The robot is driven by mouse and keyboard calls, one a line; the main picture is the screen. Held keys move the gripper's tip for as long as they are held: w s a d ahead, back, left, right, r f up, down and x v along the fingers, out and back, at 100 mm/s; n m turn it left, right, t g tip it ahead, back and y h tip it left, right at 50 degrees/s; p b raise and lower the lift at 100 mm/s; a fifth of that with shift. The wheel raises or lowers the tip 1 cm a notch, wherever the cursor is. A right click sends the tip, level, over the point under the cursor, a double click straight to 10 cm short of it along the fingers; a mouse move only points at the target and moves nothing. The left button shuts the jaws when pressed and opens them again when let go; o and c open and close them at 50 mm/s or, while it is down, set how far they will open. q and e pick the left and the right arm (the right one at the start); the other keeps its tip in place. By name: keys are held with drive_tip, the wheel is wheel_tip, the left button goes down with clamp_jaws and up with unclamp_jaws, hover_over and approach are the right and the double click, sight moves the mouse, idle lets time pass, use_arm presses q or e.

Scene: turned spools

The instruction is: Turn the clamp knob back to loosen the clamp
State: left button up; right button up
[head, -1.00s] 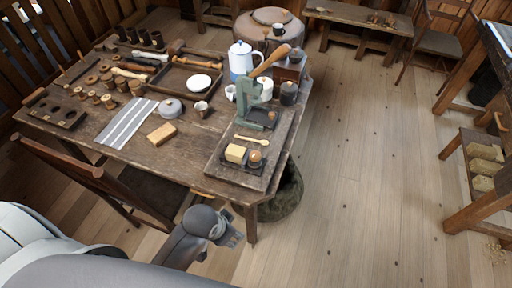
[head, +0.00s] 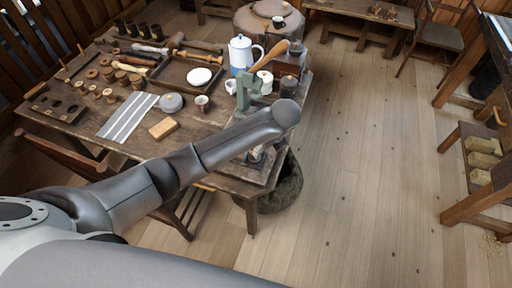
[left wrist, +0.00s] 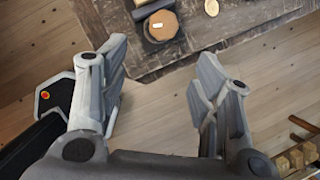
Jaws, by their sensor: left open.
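The clamp knob appears to be the faceted brown wooden knob with a small white mark (left wrist: 162,25), on a dark base on the board near the table edge. In the head view my left arm covers most of this spot. My left gripper (left wrist: 162,58) is open and empty in the left wrist view. The knob lies just beyond the gap between its fingertips, apart from them. In the head view the left fingers cannot be made out. A green metal stand with a wooden handle (head: 247,91) rises behind my arm. My right gripper is not in view.
A chair stands at the table's front. Open floor (head: 350,150) lies to the right.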

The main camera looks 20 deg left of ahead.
use_arm(q)
drive_tip(key=shift+m, duration=0.3)
drive_tip(key=x, duration=0.6)
drive_tip(key=w+a+p+x, duration=0.1)
drive_tip(key=x, duration=0.2)
drive_tip(key=shift+w+r, duration=0.1)
drive_tip(key=shift+r, duration=0.15)
drive_tip(key=shift+x, duration=0.75)
drive_tip(key=shift+c, duration=0.4)
drive_tip(key=c, duration=0.9)
